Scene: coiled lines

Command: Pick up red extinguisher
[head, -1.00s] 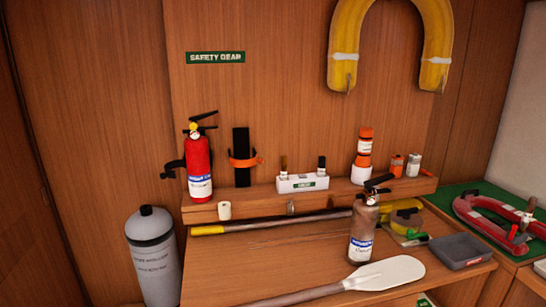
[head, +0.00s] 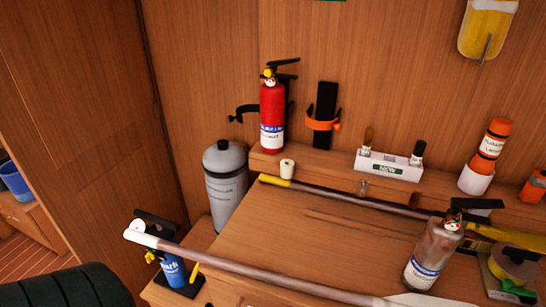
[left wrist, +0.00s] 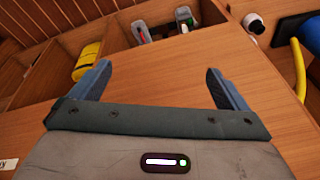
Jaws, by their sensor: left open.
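The red extinguisher (head: 272,108) stands upright on the narrow wooden ledge against the back wall in the head view. It has a black handle on top and a white and blue label. A dark bracket arm shows at its left side. My left gripper (left wrist: 158,70) shows in the left wrist view, with its two blue-grey fingers apart and nothing between them. The red extinguisher is not in that view. Neither gripper shows in the head view.
A worn brown extinguisher (head: 432,258) stands on the bench. A paddle (head: 280,278) crosses the front; a yellow-tipped pole (head: 340,200) lies below the ledge. A grey cylinder (head: 226,185) stands left. An empty black strap holder (head: 325,115) is right of the red extinguisher.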

